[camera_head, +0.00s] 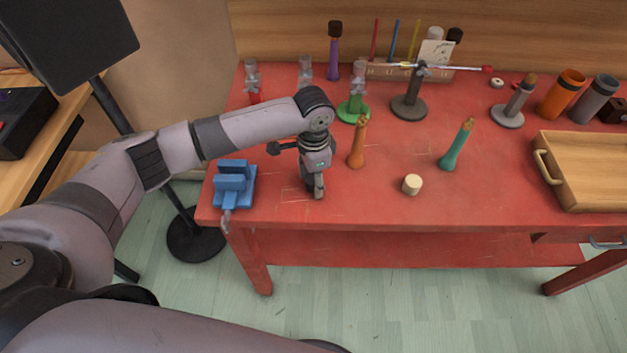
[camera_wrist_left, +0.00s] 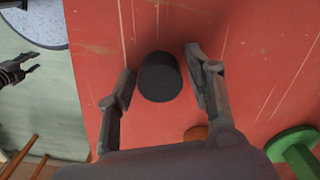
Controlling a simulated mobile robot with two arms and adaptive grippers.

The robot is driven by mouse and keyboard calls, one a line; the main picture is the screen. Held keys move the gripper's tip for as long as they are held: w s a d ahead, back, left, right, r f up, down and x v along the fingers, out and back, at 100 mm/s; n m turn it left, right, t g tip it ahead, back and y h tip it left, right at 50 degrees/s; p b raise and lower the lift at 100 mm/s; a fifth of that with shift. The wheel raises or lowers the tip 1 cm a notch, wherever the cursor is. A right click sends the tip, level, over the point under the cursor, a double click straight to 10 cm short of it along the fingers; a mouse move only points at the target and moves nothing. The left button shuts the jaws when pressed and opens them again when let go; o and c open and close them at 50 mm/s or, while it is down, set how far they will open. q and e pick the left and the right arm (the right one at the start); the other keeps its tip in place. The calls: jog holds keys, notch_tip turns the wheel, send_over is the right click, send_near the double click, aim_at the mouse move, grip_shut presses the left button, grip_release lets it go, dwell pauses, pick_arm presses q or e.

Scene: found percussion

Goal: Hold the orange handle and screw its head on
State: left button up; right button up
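The orange handle (camera_head: 357,146) stands upright on the red table, just right of my left gripper (camera_head: 318,190). Its orange end shows in the left wrist view (camera_wrist_left: 196,133). My left gripper points down near the table's front edge. In the left wrist view its fingers (camera_wrist_left: 162,88) are open, one on each side of a dark round head (camera_wrist_left: 160,80), with gaps visible. The gripper hides this head in the head view. A cream head (camera_head: 412,185) lies to the right. My right gripper (camera_wrist_left: 18,72) appears at the left wrist view's left edge, open and empty, over the floor.
A blue vise-like block (camera_head: 234,185) stands left of my left gripper. A teal handle (camera_head: 457,146) stands to the right, and a green-based stand (camera_head: 352,110) behind. A wooden tray (camera_head: 548,185) is at far right. The front table between cream head and tray is clear.

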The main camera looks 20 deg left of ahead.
pick_arm(q)
jog(key=c, duration=0.8)
notch_tip(320, 180, up, 20)
jog(key=shift+r+b, duration=0.1)
jog(key=shift+b, duration=0.55)
